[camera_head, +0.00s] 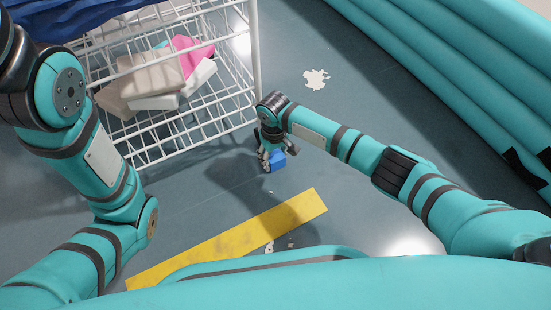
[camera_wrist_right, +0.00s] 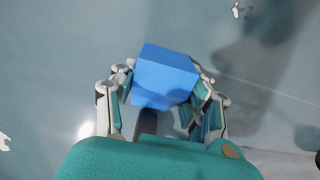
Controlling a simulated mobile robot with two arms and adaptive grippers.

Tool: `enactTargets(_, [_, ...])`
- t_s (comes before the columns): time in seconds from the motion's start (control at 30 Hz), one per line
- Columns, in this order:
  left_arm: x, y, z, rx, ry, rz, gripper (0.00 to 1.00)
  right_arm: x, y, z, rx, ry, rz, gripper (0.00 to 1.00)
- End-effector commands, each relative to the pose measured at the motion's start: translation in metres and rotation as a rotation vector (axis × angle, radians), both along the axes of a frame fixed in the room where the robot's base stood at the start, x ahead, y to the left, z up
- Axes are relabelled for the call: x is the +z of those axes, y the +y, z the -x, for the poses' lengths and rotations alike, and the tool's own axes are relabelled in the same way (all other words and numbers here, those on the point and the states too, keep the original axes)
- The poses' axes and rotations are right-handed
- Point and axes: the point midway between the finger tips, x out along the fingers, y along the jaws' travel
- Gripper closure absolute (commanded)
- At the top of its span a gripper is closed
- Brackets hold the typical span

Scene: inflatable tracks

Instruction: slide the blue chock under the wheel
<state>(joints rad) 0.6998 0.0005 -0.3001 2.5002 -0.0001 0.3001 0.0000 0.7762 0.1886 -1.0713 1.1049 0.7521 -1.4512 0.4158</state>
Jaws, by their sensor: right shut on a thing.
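The blue chock (camera_head: 277,160) is a small blue block. My right gripper (camera_head: 268,158) is shut on it, low over the floor near the bottom corner of a white wire cart. In the right wrist view the chock (camera_wrist_right: 164,76) sits between the two fingers of the right gripper (camera_wrist_right: 165,95). I cannot tell whether the chock touches the floor. No wheel shows clearly; the area under the cart's corner is partly hidden by my right gripper and arm. My left arm comes in at the left, but its gripper is out of view.
The white wire cart (camera_head: 190,128) stands at the upper left, holding several boxes and a pink item (camera_head: 190,46). A yellow strip (camera_head: 230,238) lies on the floor in front. Teal inflatable tubes (camera_head: 450,70) run along the right. Floor between cart and tubes is mostly clear.

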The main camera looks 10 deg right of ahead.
Motion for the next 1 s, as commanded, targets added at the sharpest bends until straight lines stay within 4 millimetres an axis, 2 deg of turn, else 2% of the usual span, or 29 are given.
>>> enactTargets(0.17, [0.0, 0.0, 0.0, 0.0, 0.0, 0.0, 0.6, 0.001, 0.0, 0.0, 0.001, -0.001, 0.0, 0.89])
enactTargets(0.2, [0.0, 0.0, 0.0, 0.0, 0.0, 0.0, 0.6, 0.001, 0.0, 0.0, 0.001, -0.001, 0.0, 0.52])
enactTargets(0.4, [0.0, 0.0, 0.0, 0.0, 0.0, 0.0, 0.6, 0.001, 0.001, 0.0, 0.001, -0.001, 0.0, 0.26])
enactTargets(0.67, [0.0, 0.001, -0.001, -0.001, 0.002, 0.003, 0.6, 0.001, 0.0, 0.0, 0.001, -0.001, -0.001, 0.26])
enactTargets(0.77, [0.0, 0.001, -0.001, -0.001, 0.003, 0.003, 0.6, 0.007, 0.001, -0.001, 0.002, -0.002, -0.003, 0.26])
enactTargets(0.87, [0.0, 0.0, -0.001, -0.001, 0.002, 0.002, 0.6, 0.021, 0.001, -0.001, 0.003, -0.004, -0.004, 0.26])
enactTargets(1.0, [0.0, 0.0, 0.0, 0.0, 0.002, 0.002, 0.6, 0.05, 0.001, -0.001, 0.002, -0.004, -0.003, 0.26])
